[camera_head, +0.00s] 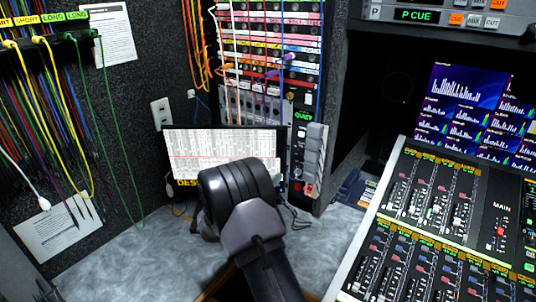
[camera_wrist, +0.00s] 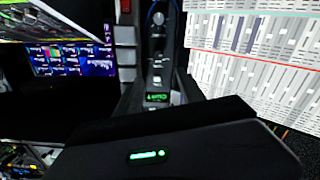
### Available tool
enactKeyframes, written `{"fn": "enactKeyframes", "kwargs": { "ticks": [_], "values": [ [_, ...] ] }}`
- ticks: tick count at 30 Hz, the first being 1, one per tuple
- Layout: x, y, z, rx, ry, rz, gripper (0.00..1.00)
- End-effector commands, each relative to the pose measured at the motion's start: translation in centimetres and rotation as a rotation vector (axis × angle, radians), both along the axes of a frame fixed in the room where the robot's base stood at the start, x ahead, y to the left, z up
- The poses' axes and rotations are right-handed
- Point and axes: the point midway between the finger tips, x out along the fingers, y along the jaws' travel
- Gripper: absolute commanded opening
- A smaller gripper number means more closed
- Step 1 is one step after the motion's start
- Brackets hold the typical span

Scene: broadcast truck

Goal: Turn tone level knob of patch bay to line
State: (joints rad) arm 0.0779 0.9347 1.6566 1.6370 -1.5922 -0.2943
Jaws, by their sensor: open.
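The patch bay (camera_head: 275,60) is the tall rack of coloured jack rows at the back centre in the head view, with cords hanging across it. A narrow dark panel (camera_head: 300,130) with a lit green label is at its lower right. The wrist view shows this panel with a small round knob (camera_wrist: 157,18) near the top; I cannot read its markings or tell if it is the tone level knob. My gripper's dark body (camera_wrist: 180,145) fills the bottom of the wrist view, apart from the knob. It is open, and its fingertips are not clearly seen. My arm hides part of the desk.
A bright screen (camera_head: 225,150) stands behind my arm, left of the panel. A mixing console (camera_head: 450,215) and a blue monitor (camera_head: 475,110) are at the right. Cords (camera_head: 60,110) hang on the left wall. Some grey desk (camera_head: 150,255) is clear at left.

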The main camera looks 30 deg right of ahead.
Motion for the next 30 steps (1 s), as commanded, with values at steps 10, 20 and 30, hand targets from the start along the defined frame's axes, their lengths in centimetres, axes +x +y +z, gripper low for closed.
{"fn": "enactKeyframes", "kwargs": {
  "ticks": [10, 20, 30],
  "values": [
    [3.5, -8.8, -0.3, 0.002, -0.005, -0.001, 0.46],
    [5.9, -14.4, -0.1, 0.002, -0.004, 0.002, 0.46],
    [6.4, -15.3, 0.1, 0.002, -0.002, 0.004, 0.46]
  ]
}}
